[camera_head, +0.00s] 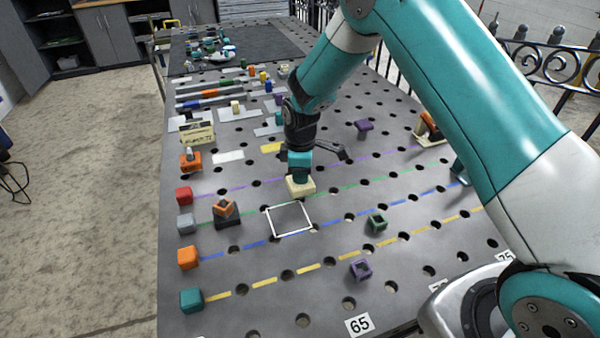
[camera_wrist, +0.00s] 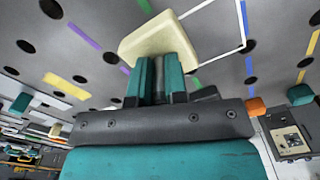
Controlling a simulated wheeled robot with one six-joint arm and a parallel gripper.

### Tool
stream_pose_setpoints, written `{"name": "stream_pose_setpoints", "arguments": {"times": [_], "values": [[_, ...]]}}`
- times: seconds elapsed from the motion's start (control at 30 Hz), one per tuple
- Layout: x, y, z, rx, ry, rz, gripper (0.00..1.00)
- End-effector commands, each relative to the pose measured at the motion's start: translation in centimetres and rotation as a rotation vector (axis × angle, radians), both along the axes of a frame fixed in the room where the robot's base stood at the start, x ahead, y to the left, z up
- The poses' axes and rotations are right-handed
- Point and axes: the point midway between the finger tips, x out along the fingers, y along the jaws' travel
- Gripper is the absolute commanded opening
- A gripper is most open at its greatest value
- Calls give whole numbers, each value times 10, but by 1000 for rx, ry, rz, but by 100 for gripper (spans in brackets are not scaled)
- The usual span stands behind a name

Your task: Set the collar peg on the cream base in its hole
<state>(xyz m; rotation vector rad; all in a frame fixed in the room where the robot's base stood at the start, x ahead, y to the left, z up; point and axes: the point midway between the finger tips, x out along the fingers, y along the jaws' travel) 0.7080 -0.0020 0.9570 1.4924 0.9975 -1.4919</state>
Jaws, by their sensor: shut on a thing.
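The cream base (camera_head: 300,187) is a pale block directly below my gripper (camera_head: 300,174), just beyond the white square outline (camera_head: 290,219). In the wrist view the cream base (camera_wrist: 158,37) sits at the tips of my two teal fingers (camera_wrist: 160,75). My gripper is shut on the collar peg, which is largely hidden between the fingers. I cannot tell whether the base touches the table. Several dark round holes dot the grey table (camera_head: 330,290), one of them (camera_head: 349,216) right of the outline.
An orange collar piece on a dark base (camera_head: 226,212) stands left of the outline. A green square ring (camera_head: 377,223) and a purple square ring (camera_head: 361,268) lie to the right. Coloured blocks, such as a red one (camera_head: 184,195), line the left edge. The white outline is empty.

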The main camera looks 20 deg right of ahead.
Motion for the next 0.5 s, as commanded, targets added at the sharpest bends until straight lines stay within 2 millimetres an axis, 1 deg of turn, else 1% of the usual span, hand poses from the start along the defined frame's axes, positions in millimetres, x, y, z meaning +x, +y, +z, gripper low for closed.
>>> {"name": "stream_pose_setpoints", "arguments": {"times": [0.27, 0.5], "values": [[0, 0, 0, 1, -1, 0, 0], [0, 0, -7, 1, -1, 0, 0]]}}
